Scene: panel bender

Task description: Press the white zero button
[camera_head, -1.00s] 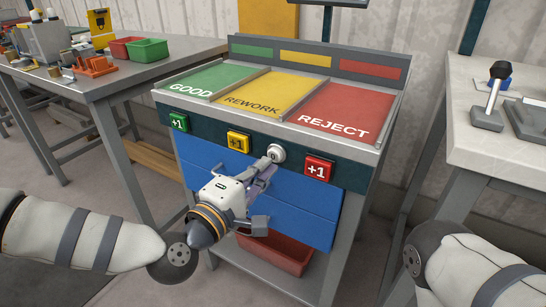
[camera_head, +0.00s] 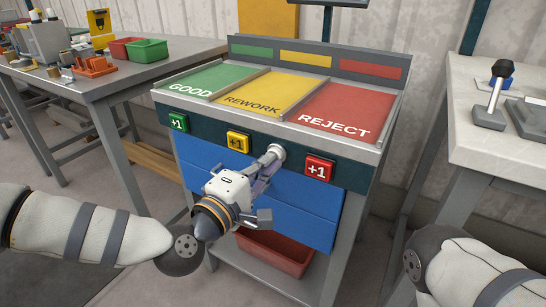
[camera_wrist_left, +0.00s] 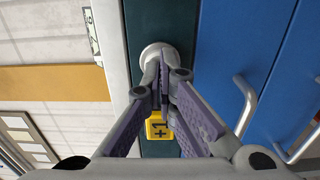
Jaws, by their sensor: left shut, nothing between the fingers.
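The white zero button (camera_head: 277,150) is a round white knob on the dark front strip of the sorting stand, between the yellow +1 button (camera_head: 238,141) and the red +1 button (camera_head: 318,169). My left gripper (camera_head: 268,162) is shut and empty, with its fingertips at the button's face. In the left wrist view the button (camera_wrist_left: 158,49) shows just beyond the closed fingertips (camera_wrist_left: 161,76), which overlap it. I cannot tell whether the button is pushed in. The fingers hide its zero mark. My right gripper is not in view.
The green +1 button (camera_head: 177,122) is at the strip's left end. Blue drawers (camera_head: 308,207) with handles lie below the strip, and a red bin (camera_head: 275,252) stands on the lower shelf. Workbenches flank the stand on both sides.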

